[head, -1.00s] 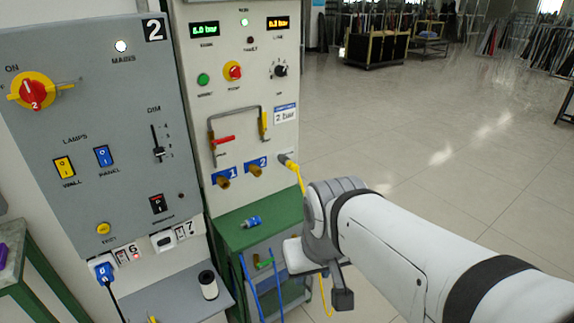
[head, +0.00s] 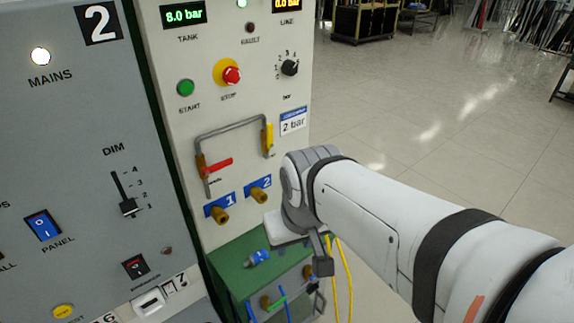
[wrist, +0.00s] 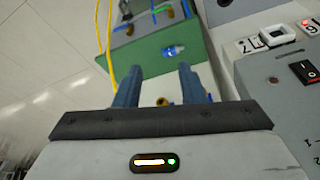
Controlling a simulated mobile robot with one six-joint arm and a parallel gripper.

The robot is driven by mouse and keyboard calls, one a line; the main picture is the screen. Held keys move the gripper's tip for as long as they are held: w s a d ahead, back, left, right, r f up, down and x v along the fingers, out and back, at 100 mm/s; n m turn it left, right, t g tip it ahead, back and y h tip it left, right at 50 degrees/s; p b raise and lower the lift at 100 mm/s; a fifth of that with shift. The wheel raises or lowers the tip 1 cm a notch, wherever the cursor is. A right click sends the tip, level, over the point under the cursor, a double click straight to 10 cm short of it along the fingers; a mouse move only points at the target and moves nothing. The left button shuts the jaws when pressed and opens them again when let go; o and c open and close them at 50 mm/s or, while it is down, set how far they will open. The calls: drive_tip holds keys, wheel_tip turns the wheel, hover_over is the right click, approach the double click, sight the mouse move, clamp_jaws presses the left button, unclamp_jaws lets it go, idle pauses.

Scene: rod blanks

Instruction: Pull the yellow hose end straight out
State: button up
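A yellow hose (head: 346,285) hangs to the right of my gripper in the head view. In the wrist view the hose (wrist: 111,40) comes down and passes behind the left finger; its plugged end is hidden in both views. My gripper (wrist: 158,82) has two blue-grey fingers standing apart, with the panel and brass stubs showing between them. In the head view my arm's wrist covers the panel area right of port 2, and the fingers are not clearly visible there. I cannot see the fingers touching the hose end.
Brass stubs 1 (head: 219,214) and 2 (head: 258,194) stick out left of my wrist. Above are a red valve handle (head: 218,164) and a yellow valve handle (head: 268,140). A blue fitting (head: 257,257) lies on the green bench (head: 228,262).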

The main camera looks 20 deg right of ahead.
drive_tip(key=shift+w+d+r, duration=0.1)
drive_tip(key=shift+w+d, duration=0.05)
drive_tip(key=shift+w, duration=0.05)
drive_tip(key=shift+o, duration=0.2)
